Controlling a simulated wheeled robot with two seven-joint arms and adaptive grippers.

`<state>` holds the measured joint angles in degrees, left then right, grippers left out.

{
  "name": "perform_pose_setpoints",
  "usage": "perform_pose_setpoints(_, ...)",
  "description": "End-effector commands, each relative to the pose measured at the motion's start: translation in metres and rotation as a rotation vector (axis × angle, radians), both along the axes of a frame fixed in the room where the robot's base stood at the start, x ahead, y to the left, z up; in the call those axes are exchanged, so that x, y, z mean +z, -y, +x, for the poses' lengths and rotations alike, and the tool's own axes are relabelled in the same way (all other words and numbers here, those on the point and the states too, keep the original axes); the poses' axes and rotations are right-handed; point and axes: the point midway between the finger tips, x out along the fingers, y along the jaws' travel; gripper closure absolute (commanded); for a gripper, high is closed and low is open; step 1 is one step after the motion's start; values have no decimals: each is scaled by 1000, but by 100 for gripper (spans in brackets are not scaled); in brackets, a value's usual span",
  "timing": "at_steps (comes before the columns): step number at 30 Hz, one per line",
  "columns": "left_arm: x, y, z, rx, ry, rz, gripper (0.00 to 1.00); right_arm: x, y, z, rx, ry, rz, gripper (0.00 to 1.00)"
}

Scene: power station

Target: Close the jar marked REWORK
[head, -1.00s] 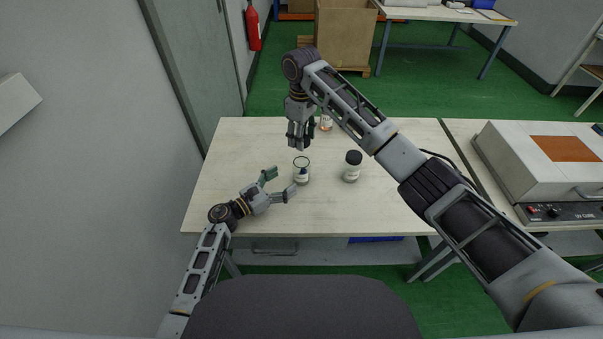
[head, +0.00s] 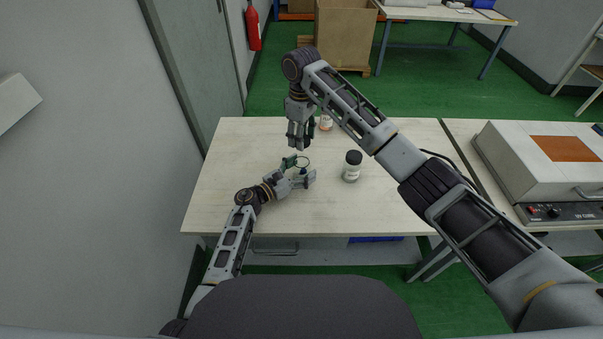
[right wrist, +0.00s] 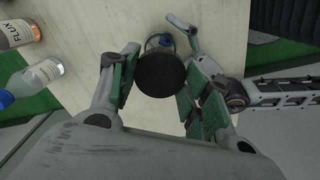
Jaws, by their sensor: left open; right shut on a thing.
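An open glass jar (head: 303,158) stands upright on the pale table, and its round rim shows in the head view. My left gripper (head: 300,170) is open, with its fingers on either side of the jar; contact cannot be told. My right gripper (head: 299,142) points down above and just behind the jar. In the right wrist view it is shut on a round black lid (right wrist: 160,74), which hides most of the jar below. The jar's label is hidden, so I cannot read REWORK.
A closed jar with a black lid (head: 353,158) stands right of the open jar. A bottle (head: 326,122) stands behind; the right wrist view shows a FLUX bottle (right wrist: 14,34) and a clear bottle (right wrist: 40,75). The table's left side is clear.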

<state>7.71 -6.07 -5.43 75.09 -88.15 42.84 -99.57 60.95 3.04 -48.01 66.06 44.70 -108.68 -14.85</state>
Motion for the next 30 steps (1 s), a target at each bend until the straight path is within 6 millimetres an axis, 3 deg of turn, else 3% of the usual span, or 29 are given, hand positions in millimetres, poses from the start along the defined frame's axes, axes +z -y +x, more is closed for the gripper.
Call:
perform_pose_setpoints(7,0,0,0,0,0,0,21,0,0,0,0,0,0,62)
perform_pose_setpoints(23,0,0,0,0,-1,0,89,0,0,0,0,0,0,62)
perform_pose_setpoints(30,0,0,0,0,-1,0,89,-10,0,-1,0,-2,0,62)
